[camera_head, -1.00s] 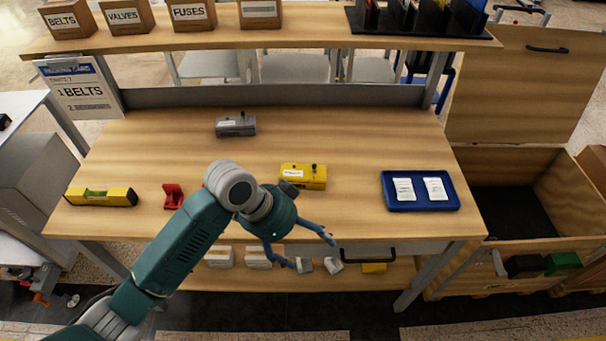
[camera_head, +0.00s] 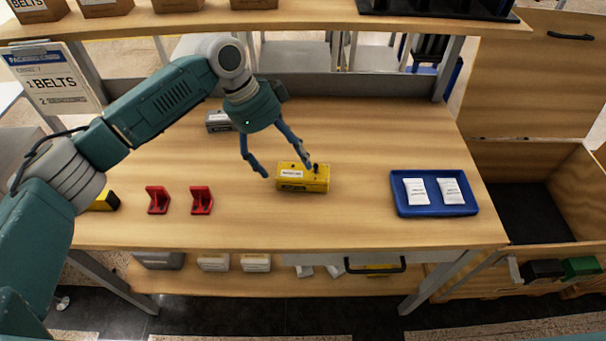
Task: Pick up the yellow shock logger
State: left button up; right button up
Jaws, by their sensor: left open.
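The yellow shock logger (camera_head: 303,180) is a small yellow box with a white label and a dark knob on top. One finger shows near the knob and the other near the box's left end. I cannot tell whether they touch it. My right gripper is not in view.
A grey logger-like box (camera_head: 218,122) lies behind my left arm. Two red brackets (camera_head: 201,200) and a partly hidden yellow level (camera_head: 104,202) lie at the left. A blue tray (camera_head: 434,211) with two white packets lies at the right. A shelf (camera_head: 300,22) spans the back.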

aim_at(299, 174)
pick_arm(q)
jog(key=shift+d+f, duration=0.3)
jog(key=shift+f, duration=0.35)
jog(key=x, duration=0.2)
jog(key=s+p+x, duration=0.1)
jog(key=x, duration=0.1)
jog(key=shift+d, duration=0.25)
jog(key=shift+w+d+f, duration=0.1)
jog(key=shift+d+f, duration=0.05)
jog(key=shift+f, duration=0.25)
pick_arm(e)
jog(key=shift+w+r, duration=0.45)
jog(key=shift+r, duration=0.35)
pick_arm(q)
jog(key=shift+c, duration=0.2)
jog(key=c, duration=1.3)
jog(key=shift+c, duration=0.2)
jog(key=shift+r, duration=0.15)
notch_tip(299, 174, up, 20)
jog(key=b, duration=0.1)
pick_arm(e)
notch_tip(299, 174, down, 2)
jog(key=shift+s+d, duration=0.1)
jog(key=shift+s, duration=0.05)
